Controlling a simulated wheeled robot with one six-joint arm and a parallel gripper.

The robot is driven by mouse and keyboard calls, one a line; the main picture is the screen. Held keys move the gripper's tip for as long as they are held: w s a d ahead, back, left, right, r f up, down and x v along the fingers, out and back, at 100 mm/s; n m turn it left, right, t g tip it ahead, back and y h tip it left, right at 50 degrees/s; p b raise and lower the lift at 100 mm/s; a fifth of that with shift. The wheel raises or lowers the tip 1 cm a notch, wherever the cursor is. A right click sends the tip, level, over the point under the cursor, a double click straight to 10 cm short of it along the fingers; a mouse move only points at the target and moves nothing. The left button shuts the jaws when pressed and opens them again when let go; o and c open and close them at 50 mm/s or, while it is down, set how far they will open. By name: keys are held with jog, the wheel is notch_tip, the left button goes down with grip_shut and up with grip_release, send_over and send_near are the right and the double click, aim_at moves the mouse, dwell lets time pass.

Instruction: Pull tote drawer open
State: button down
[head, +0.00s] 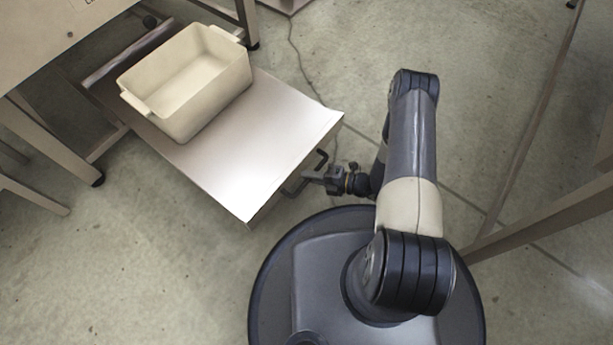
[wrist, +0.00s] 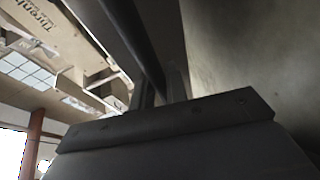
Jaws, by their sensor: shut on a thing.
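The tote drawer (head: 245,150) is a flat, pale metal tray extending out from under a bench at the upper left. An empty cream tote (head: 205,108) with end handles stands upright on its rear part; the front part is bare. A dark bar handle (head: 293,188) is on the drawer's front edge. My gripper (head: 312,175) is shut on this handle at the front of the drawer. In the wrist view the dark handle bar (wrist: 130,35) runs down between the fingers. The fingertips are partly hidden there.
A bench (head: 60,35) with legs stands at the upper left. A slanting metal frame beam (head: 540,215) is at the right, close to my arm. Bare concrete floor (head: 120,270) is open at the lower left. A thin cable (head: 297,55) lies on the floor behind.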

dwell(0.3)
jog(key=c, duration=1.4)
grip_release()
jog(key=p+v, duration=0.3)
jog(key=v, duration=0.8)
jog(key=shift+w+a, duration=0.1)
jog(key=b+x, duration=0.3)
jog(key=x, duration=0.8)
